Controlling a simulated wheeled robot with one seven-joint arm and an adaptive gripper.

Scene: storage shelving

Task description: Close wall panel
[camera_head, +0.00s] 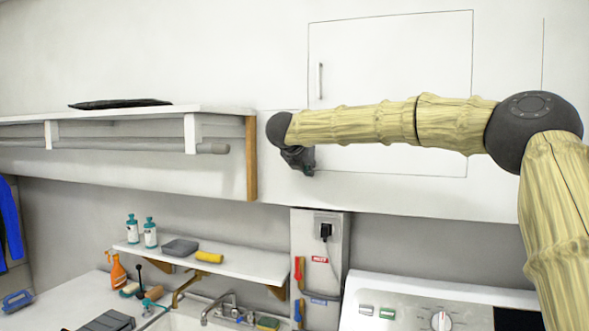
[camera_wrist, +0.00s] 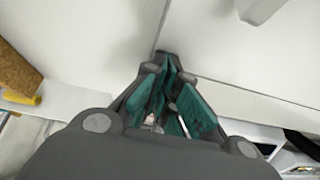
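The white wall panel (camera_head: 400,60) is outlined by thin dark lines on the white wall, with a slim vertical handle (camera_head: 320,80) near its left edge. It looks about flush with the wall; a small gap cannot be ruled out. My arm crosses in front of its lower part. My gripper (camera_head: 306,168) is at the panel's lower left corner. In the wrist view my gripper (camera_wrist: 170,82) points at white surfaces divided by a seam, its teal-padded fingers drawn together with nothing seen held. Whether the fingertips touch the panel cannot be told.
A white shelf (camera_head: 120,118) with a wooden end (camera_head: 251,158) juts out left of my gripper. Below are a small shelf with bottles (camera_head: 215,262), a sink faucet (camera_head: 222,305), an outlet box (camera_head: 325,232) and a white appliance (camera_head: 440,290).

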